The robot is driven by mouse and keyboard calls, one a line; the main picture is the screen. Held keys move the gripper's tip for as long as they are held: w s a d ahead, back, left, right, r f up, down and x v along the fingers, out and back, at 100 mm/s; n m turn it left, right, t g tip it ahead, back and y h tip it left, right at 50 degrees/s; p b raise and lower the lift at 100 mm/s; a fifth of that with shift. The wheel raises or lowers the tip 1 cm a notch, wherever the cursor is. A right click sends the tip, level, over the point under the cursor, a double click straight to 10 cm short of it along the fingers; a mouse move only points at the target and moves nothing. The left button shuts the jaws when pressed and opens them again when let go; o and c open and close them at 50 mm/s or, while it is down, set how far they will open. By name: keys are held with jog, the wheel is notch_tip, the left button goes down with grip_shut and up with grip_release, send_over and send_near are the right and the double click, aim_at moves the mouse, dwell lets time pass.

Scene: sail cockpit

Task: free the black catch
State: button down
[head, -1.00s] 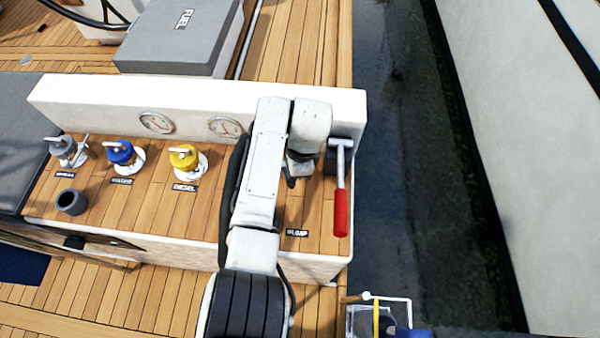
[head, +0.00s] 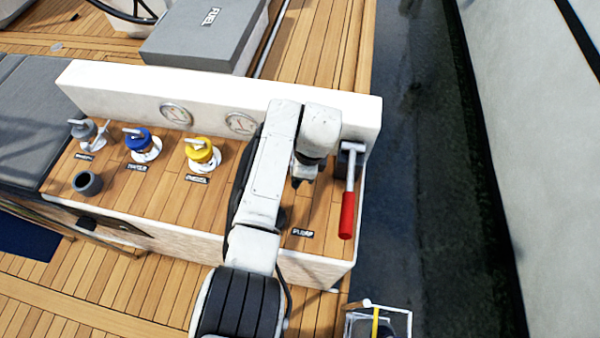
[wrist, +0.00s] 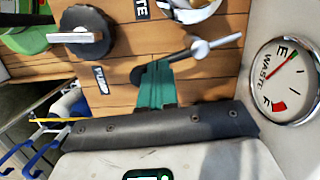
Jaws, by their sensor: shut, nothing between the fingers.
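In the wrist view, my gripper (wrist: 157,66) shows as teal fingers, shut and empty, low over the teak. A small dark, rounded part (wrist: 138,76) lies right beside the fingertips and may be the black catch; whether they touch it I cannot tell. In the head view, my gripper (head: 302,180) hangs left of the pump lever (head: 347,200), which has a red grip and a black base; the catch cannot be made out there.
A round black part with a metal bar (wrist: 85,35) stands beside the PUMP label (wrist: 102,80). A WASTE gauge (wrist: 287,80) is on the white wall. In the head view, yellow (head: 200,152), blue (head: 140,143) and grey (head: 85,130) fittings and a grey cup (head: 87,183) stand left.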

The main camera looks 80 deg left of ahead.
jog(key=shift+a+f, duration=0.1)
jog(key=shift+a+b, duration=0.4)
jog(key=shift+b, duration=0.35)
jog(key=shift+a, duration=0.3)
